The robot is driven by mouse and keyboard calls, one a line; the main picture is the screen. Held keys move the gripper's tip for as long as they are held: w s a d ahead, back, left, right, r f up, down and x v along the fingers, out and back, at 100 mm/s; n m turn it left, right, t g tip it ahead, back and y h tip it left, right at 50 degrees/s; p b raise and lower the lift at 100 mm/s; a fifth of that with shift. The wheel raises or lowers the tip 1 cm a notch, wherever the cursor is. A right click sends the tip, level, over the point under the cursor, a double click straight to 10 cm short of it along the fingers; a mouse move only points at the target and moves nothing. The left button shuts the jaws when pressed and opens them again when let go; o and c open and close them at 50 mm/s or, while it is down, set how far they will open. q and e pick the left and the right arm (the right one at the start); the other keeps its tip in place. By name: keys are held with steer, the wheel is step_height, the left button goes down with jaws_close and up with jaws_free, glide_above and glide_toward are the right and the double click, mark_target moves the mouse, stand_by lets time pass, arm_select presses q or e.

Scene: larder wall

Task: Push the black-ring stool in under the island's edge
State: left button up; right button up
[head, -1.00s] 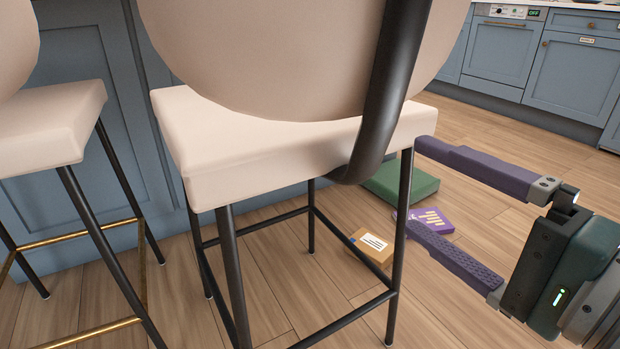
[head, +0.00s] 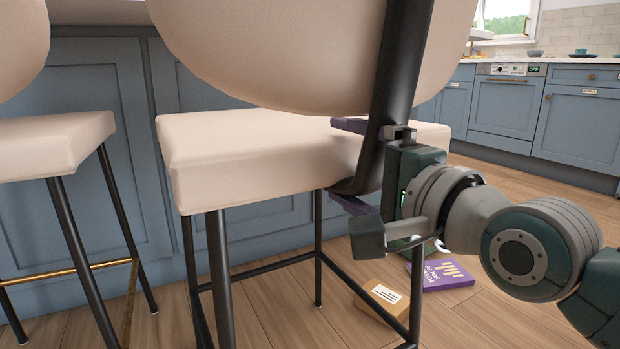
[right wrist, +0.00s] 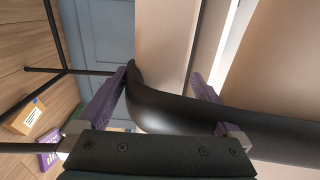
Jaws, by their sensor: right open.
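The black-ring stool (head: 255,165) stands upright in the middle of the head view, with a cream seat, cream backrest, black legs and a black footrest ring. Its seat is in front of the blue island (head: 110,115), whose worktop edge (head: 105,13) shows at the top left. My right gripper (head: 340,161) is open at the stool's right rear, its purple fingers either side of the bent black back tube. The right wrist view shows this tube (right wrist: 160,108) between the spread fingers; I cannot tell whether they touch it. My left gripper is not in view.
A second stool (head: 55,145) with a brass footrest stands close on the left. A cardboard box (head: 383,298) and a purple box (head: 440,275) lie on the floor by the right legs. Blue cabinets (head: 585,125) line the back right, with open floor before them.

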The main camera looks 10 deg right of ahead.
steer(key=shift+w+a, duration=0.2)
steer(key=shift+w, duration=0.3)
jaws_close()
stand_by(0.5)
